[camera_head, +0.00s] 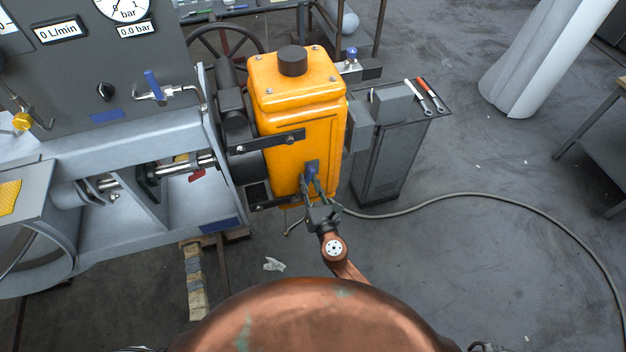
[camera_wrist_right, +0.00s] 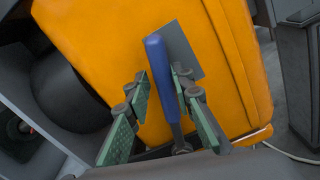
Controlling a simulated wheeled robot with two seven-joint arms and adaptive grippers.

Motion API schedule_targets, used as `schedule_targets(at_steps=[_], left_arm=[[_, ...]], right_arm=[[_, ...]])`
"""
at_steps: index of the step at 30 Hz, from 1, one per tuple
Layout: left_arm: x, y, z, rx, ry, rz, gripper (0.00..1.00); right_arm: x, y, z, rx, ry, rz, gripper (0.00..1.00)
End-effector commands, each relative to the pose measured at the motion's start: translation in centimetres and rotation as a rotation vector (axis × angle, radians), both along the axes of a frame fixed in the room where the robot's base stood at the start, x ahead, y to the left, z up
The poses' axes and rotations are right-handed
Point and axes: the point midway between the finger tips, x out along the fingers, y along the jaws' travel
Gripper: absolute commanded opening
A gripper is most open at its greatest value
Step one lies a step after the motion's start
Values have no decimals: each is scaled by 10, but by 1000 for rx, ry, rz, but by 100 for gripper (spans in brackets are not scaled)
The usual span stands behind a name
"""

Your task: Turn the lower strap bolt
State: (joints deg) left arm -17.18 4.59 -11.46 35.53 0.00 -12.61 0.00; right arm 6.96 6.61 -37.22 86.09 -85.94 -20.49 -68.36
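The yellow housing (camera_head: 290,100) stands upright with a dark upper strap (camera_head: 275,143) across its front, a small bolt near that strap's end. A lower dark strap (camera_head: 272,203) runs near the housing's bottom; its bolt cannot be made out. A blue lever handle (camera_head: 309,168) sits on a grey plate low on the front. My right gripper (camera_head: 312,186) is at this handle. In the wrist view its green-padded fingers stand apart on either side of the blue handle (camera_wrist_right: 164,80), which is closer to the right finger. My left gripper is not in view.
A grey cabinet (camera_head: 388,160) with tools on top stands right of the housing. A test bench with gauges (camera_head: 75,65) fills the left. A hose (camera_head: 480,196) crosses the floor at right. The floor in front of the cabinet is otherwise mostly clear.

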Motion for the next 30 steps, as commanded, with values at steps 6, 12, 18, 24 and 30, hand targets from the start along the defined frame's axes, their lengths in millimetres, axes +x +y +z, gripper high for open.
schedule_targets(at_steps=[6,12,18,24,30], left_arm=[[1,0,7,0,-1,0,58],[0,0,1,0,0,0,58],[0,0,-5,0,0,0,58],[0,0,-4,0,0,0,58],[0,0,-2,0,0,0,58]], right_arm=[[-3,9,3,-59,-20,0,21],[-1,2,0,-17,-7,1,21],[1,-7,-2,37,11,0,21],[2,-7,0,43,12,0,21],[1,-4,1,29,7,2,21]])
